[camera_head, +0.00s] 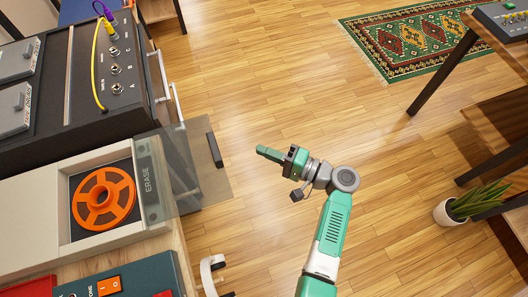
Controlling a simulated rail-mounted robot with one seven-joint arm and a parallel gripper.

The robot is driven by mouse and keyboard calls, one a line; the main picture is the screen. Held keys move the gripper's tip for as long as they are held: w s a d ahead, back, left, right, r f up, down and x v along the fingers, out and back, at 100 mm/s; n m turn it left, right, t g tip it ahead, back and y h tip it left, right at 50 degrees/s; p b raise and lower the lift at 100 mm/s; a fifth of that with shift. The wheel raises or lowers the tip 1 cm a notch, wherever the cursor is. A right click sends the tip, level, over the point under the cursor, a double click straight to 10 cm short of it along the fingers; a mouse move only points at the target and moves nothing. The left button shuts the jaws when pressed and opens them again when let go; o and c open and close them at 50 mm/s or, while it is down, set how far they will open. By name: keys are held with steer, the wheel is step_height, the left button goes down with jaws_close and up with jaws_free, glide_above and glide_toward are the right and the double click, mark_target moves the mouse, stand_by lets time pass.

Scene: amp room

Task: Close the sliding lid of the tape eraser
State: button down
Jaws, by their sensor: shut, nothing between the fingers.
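The tape eraser (40,215) is a pale box at the left with a dark square well. An orange reel (103,198) lies in the well and is uncovered. The clear sliding lid (205,165) sticks out past the right side of the eraser, over the floor. A dark handle bar (215,150) stands at the lid's right end. An "ERASE" label (149,181) shows beside the well. My gripper (260,151) is shut and empty. It is to the right of the handle, apart from it in the picture, with its fingers pointing left.
A black panel unit (110,65) with yellow and purple cables stands behind the eraser. A teal box with an orange switch (109,286) is in front. A potted plant (462,205) and a table are at the right.

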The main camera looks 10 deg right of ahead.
steer(key=w+a+b, duration=0.1)
steer(key=w+a, duration=0.2)
steer(key=a, duration=0.6)
steer(key=shift+w, duration=0.3)
